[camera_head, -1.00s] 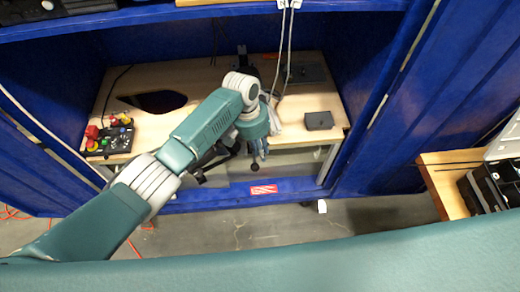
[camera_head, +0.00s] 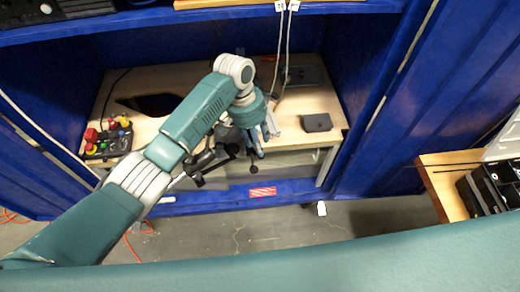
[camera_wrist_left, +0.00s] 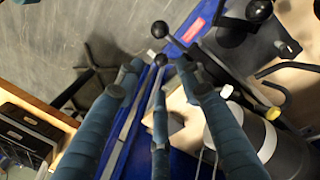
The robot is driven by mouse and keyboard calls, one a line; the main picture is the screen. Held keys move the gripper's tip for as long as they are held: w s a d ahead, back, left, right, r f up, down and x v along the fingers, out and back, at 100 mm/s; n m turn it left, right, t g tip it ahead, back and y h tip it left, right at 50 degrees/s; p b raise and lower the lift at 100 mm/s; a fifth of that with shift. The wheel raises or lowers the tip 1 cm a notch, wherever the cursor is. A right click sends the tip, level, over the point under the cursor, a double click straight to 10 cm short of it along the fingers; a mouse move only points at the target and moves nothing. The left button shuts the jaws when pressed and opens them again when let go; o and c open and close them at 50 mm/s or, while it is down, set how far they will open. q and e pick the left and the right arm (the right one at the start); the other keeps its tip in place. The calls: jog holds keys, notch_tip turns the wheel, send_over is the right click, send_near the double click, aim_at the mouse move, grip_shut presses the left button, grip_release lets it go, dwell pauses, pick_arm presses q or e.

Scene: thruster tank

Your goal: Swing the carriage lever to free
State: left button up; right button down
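My left gripper (camera_head: 264,139) hangs at the front edge of the wooden bench in the head view. In the left wrist view its blue fingers (camera_wrist_left: 160,66) are spread, with a gap between the tips. A second, larger black ball knob (camera_wrist_left: 260,10) is to the right. In the head view, one black knob (camera_head: 253,170) is just below the gripper and another knob (camera_head: 198,181) is lower left. I cannot tell which is the carriage lever's. My right gripper is out of view.
The wooden bench (camera_head: 300,99) stands inside blue walls. A control box with coloured buttons (camera_head: 108,140) is at its left, and a small dark box (camera_head: 317,122) at its right. Cables hang behind the arm. Grey floor is open in front.

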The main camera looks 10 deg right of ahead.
pick_arm(q)
notch_tip(320, 180, up, 6)
jog(key=a, duration=0.1)
jog(key=shift+w, duration=0.2)
dwell(0.3)
